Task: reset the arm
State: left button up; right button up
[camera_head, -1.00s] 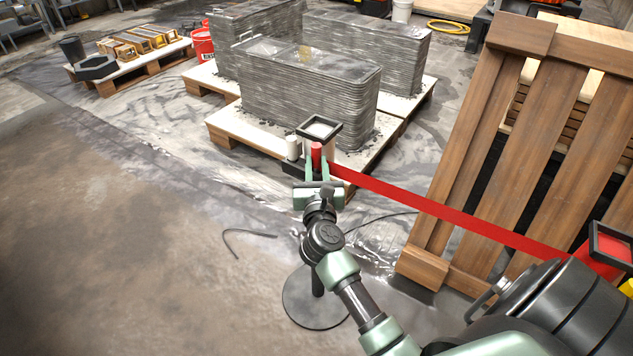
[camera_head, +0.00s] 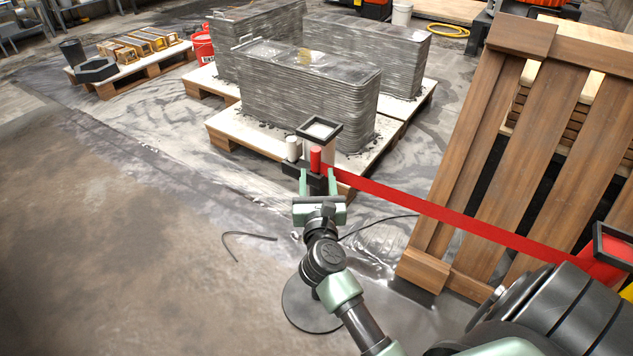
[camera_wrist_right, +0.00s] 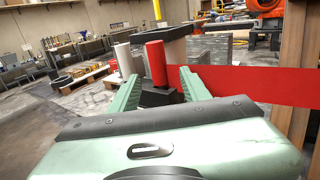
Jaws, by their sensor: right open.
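My right gripper (camera_head: 318,184) is open, its two green fingers spread apart. It sits just in front of a red cylinder (camera_head: 315,158) that stands upright in a dark holder (camera_head: 297,168). In the right wrist view, the red cylinder (camera_wrist_right: 156,62) shows beyond the gap between the fingers (camera_wrist_right: 160,88), with nothing clearly held between them. A white cylinder (camera_head: 292,148) stands beside the red one. My left gripper is not in view.
A long red band (camera_head: 440,212) runs from beside the fingers to the lower right. A wooden slatted pallet (camera_head: 470,150) leans at the right. Layered concrete pieces (camera_head: 310,105) stand on pallets behind. The floor (camera_head: 110,250) at the left is mostly clear.

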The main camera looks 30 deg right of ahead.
jog(key=v, duration=0.5)
jog(key=a+f+n+y, duration=0.3)
jog(key=a+f+n, duration=0.1)
jog(key=f+n, duration=0.45)
jog(key=a+f+n+y, duration=0.3)
jog(key=a+f+n, duration=0.1)
jog(key=f+n, duration=0.5)
jog(key=s+a+f+n+g+y, duration=0.2)
jog(key=s+f+n, duration=0.25)
jog(key=f, duration=0.45)
jog(key=s+a+f+n+g+y, duration=0.1)
jog(key=s+a+f+n+y, duration=0.15)
jog(key=f+n, duration=0.45)
jog(key=s+a+f+n+g, duration=0.1)
jog(key=s+f+n+g, duration=0.5)
jog(key=s+f, duration=0.85)
jog(key=s+d+f+n+g, duration=0.1)
jog(key=s+f+n, duration=0.1)
jog(key=s, duration=0.5)
jog(key=s+d+f+n+g, duration=0.2)
jog(key=s+f+n, duration=0.1)
jog(key=s, duration=0.4)
jog(key=s+d+f+n+g+p, duration=0.1)
jog(key=s+d+f+n+g, duration=0.1)
jog(key=s+n, duration=0.3)
jog(key=s+f+h, duration=0.1)
jog(key=s, duration=0.2)
